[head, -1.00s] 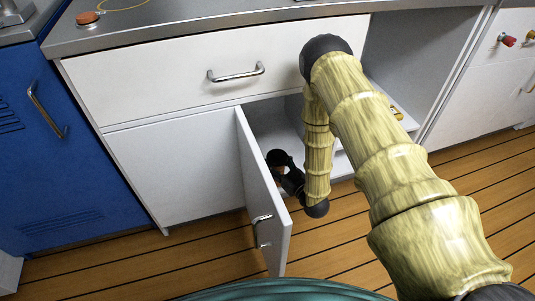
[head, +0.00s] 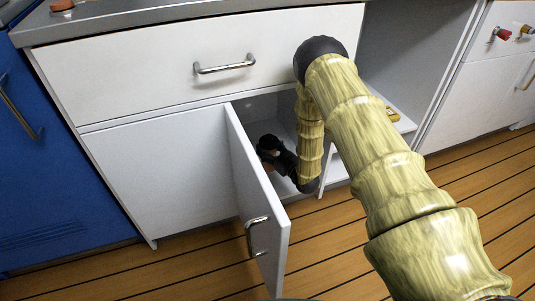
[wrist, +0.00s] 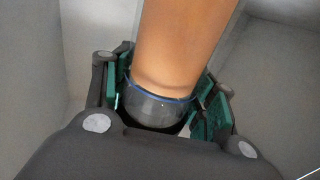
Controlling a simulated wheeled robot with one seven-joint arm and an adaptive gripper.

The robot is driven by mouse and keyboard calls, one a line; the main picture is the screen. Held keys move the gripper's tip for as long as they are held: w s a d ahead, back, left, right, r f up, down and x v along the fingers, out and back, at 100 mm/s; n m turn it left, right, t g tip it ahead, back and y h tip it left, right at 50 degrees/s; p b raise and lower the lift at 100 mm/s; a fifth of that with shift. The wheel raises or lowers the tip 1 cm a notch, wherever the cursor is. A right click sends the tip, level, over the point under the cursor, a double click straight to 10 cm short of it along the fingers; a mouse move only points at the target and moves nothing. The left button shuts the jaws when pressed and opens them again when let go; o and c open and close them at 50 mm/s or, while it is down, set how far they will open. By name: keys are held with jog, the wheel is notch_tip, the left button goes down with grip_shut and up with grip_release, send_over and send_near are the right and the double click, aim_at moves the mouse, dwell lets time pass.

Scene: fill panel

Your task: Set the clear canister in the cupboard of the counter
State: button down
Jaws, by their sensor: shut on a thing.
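The clear canister (wrist: 158,105) shows in the wrist view as a glassy rounded end with a blue rim, joined to a long tan-orange part that extends up out of the frame. My gripper (wrist: 160,100) is shut on it, with green pads on both sides. In the head view my gripper (head: 268,150) is inside the open cupboard (head: 262,106) of the counter, behind the open door (head: 258,205). The canister is mostly hidden there by the door and my gripper. I cannot tell whether it touches the cupboard floor.
The cupboard door stands open toward me, close to the left of my arm. A closed drawer (head: 200,65) is above. An open bay with a shelf holding a small yellow thing (head: 392,114) is to the right. A blue cabinet (head: 55,160) stands at left.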

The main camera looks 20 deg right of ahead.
jog(key=shift+w+d+f+b, duration=0.15)
jog(key=shift+w+b, duration=0.15)
jog(key=shift+w, duration=0.4)
jog(key=shift+w+d+b, duration=0.15)
jog(key=shift+w+b, duration=0.1)
jog(key=shift+w, duration=0.45)
notch_tip(320, 180, down, 4)
jog(key=b, duration=0.2)
jog(key=shift+w+r+b, duration=0.15)
jog(key=shift+r+b, duration=0.1)
jog(key=shift+b, duration=0.05)
jog(key=c, duration=0.5)
grip_release()
jog(key=shift+f, duration=0.1)
